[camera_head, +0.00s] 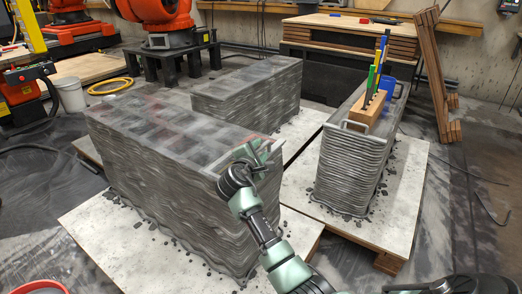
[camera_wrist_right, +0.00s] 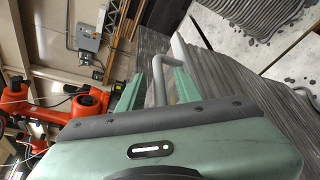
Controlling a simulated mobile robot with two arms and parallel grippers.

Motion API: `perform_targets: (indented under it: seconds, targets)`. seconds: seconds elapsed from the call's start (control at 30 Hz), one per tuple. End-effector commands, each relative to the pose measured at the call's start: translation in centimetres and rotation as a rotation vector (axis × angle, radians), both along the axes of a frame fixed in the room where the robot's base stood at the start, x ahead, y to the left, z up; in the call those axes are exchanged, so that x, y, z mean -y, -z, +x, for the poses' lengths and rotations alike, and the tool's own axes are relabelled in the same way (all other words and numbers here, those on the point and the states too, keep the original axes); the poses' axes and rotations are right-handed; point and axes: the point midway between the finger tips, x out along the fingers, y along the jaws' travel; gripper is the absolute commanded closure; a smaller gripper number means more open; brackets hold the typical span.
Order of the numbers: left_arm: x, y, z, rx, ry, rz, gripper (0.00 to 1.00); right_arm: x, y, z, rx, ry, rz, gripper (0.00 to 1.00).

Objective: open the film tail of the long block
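The long grey layered block (camera_head: 165,175) stands on a pale board at the left front in the head view. A glossy, see-through film (camera_head: 165,125) appears to cover its top, with a faint reddish edge near the right end. My right gripper (camera_head: 258,151) is at that right end, at top-edge height. In the right wrist view its green fingers (camera_wrist_right: 156,82) are apart, with a bent grey bar (camera_wrist_right: 157,78) between them; gaps show beside the bar. I cannot make out a separate film tail. My left gripper is not in view.
A second layered block (camera_head: 247,92) stands behind. A third block (camera_head: 345,170) at the right carries a wooden holder (camera_head: 366,112) with coloured tools and a blue container (camera_head: 388,90). Orange robots stand at the back left. Pale board surface is free between the blocks.

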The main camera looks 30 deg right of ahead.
Motion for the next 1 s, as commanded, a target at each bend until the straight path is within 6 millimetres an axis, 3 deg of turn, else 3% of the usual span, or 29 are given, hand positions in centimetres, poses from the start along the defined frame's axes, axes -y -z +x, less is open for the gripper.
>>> perform_targets:
  seconds: [0.13, 0.43, 0.57, 1.0]
  targets:
    - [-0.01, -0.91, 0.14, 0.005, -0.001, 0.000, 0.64, 1.02, 0.29, 0.85, 0.001, 0.000, 0.001, 0.66]
    - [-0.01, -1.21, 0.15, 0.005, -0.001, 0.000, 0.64, 1.22, 0.34, 1.04, 0.001, -0.001, 0.001, 0.66]
    - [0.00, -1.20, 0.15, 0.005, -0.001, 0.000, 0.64, 1.21, 0.35, 1.03, 0.001, -0.001, 0.001, 0.99]
    - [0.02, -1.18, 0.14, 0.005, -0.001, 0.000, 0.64, 1.18, 0.37, 1.01, 0.001, -0.001, 0.001, 1.00]
